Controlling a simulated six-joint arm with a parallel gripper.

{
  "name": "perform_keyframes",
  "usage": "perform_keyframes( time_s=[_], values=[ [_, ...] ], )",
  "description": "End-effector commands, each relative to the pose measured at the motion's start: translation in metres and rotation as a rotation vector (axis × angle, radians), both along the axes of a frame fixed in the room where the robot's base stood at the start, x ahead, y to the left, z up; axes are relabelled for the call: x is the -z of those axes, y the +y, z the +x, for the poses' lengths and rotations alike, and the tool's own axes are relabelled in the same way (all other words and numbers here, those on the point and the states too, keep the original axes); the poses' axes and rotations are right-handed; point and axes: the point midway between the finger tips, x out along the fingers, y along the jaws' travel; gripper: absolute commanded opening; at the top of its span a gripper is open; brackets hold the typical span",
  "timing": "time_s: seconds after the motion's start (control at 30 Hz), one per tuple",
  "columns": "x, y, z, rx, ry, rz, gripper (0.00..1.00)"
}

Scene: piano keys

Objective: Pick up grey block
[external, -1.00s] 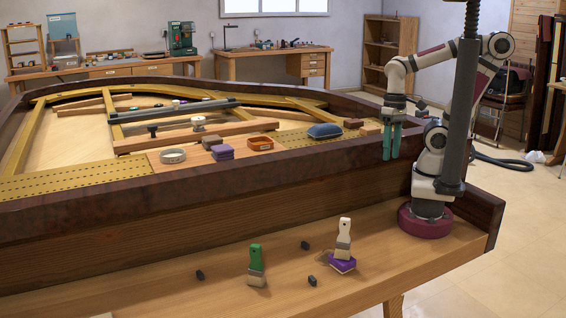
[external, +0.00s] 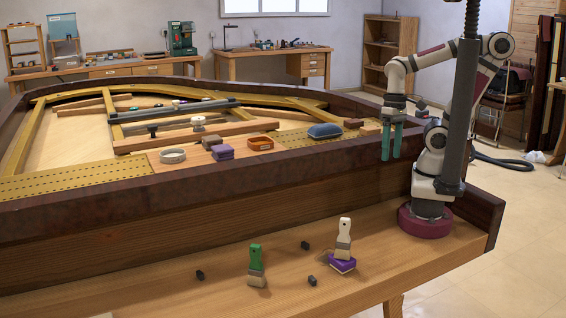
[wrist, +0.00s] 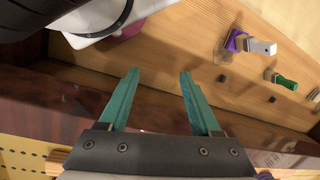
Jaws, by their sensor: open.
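Three small dark grey blocks lie on the wooden ledge in the external view: one left of the green-handled brush (external: 199,275), one farther back (external: 305,245), and one by the purple block (external: 312,281). I cannot tell which is the task's grey block. Dark blocks also show in the wrist view, one near the purple block (wrist: 221,78) and one farther right (wrist: 272,99). My gripper (external: 391,154) hangs with green fingers over the piano's right side, well away from these blocks. In the wrist view my gripper (wrist: 160,75) is open with nothing between its fingers.
A green-handled brush (external: 255,258) and a white-handled brush (external: 344,232) stand on the ledge, the latter at a purple block (external: 342,264). The dark piano rim (external: 200,199) rises behind the ledge. A blue cushion-like item (external: 325,130) and an orange ring (external: 260,143) lie inside.

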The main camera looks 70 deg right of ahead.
Motion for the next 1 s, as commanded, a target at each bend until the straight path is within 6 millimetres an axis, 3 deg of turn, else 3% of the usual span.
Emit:
perform_keyframes(
  time_s=[0.17, 0.3, 0.47, 0.57, 0.7, 0.9, 1.0],
  values=[
    [-0.008, 0.000, 0.001, 0.001, -0.004, 0.000, 0.65],
    [-0.053, 0.000, 0.002, 0.001, -0.009, 0.001, 0.65],
    [-0.072, 0.020, 0.057, -0.363, -0.032, -0.032, 0.65],
    [-0.078, 0.042, 0.093, -0.596, -0.054, -0.050, 0.65],
    [-0.077, 0.086, 0.140, -0.922, -0.084, -0.074, 0.65],
    [-0.060, 0.159, 0.185, -1.339, -0.120, -0.102, 0.65],
    [-0.045, 0.198, 0.198, -1.527, -0.134, -0.113, 0.65]
  ],
)
